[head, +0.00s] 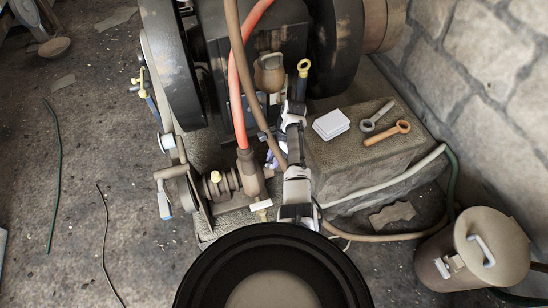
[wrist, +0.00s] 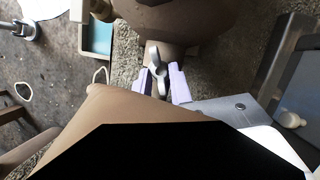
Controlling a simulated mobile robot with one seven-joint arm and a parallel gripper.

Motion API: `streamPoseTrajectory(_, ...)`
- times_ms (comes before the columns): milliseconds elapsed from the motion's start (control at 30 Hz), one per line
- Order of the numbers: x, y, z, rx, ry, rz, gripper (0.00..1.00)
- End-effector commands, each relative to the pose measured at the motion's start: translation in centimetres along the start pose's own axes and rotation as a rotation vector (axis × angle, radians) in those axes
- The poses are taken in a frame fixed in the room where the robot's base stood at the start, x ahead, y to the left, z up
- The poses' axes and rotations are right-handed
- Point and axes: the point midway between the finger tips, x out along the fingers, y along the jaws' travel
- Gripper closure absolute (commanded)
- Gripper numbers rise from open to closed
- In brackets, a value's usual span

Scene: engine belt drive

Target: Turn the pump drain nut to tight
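The nut, a grey metal wing nut (wrist: 157,74), shows in the wrist view on the underside of a brown rounded body (wrist: 185,18), probably the pump, where a short neck (wrist: 166,50) comes out. My gripper (wrist: 161,84) has two pale lilac fingers, one on each side of the nut. The fingers stand apart with the nut's wings between them; whether they touch it cannot be made out. In the head view my gripper (head: 273,160) is a small lilac patch, mostly hidden behind my arm and the hoses. The nut is not discernible there.
A red hose (head: 237,85) and a brown hose (head: 233,30) hang close left of my arm. A lidded can (head: 470,255) stands at lower right. Open floor lies left.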

Motion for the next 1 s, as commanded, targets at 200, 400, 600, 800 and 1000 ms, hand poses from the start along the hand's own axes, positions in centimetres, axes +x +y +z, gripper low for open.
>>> streamPoseTrajectory(200, -0.11, 0.02, 0.05, 0.005, -0.001, -0.001, 1.00)
streamPoseTrajectory(400, -0.64, 0.14, 0.37, 0.101, -0.002, -0.041, 1.00)
streamPoseTrajectory(600, -0.57, 0.34, 0.44, 0.265, -0.002, -0.109, 1.00)
streamPoseTrajectory(800, -0.22, 0.43, 0.24, 0.371, -0.001, -0.153, 1.00)
streamPoseTrajectory(1000, 0.02, 0.43, 0.09, 0.386, 0.000, -0.160, 1.00)
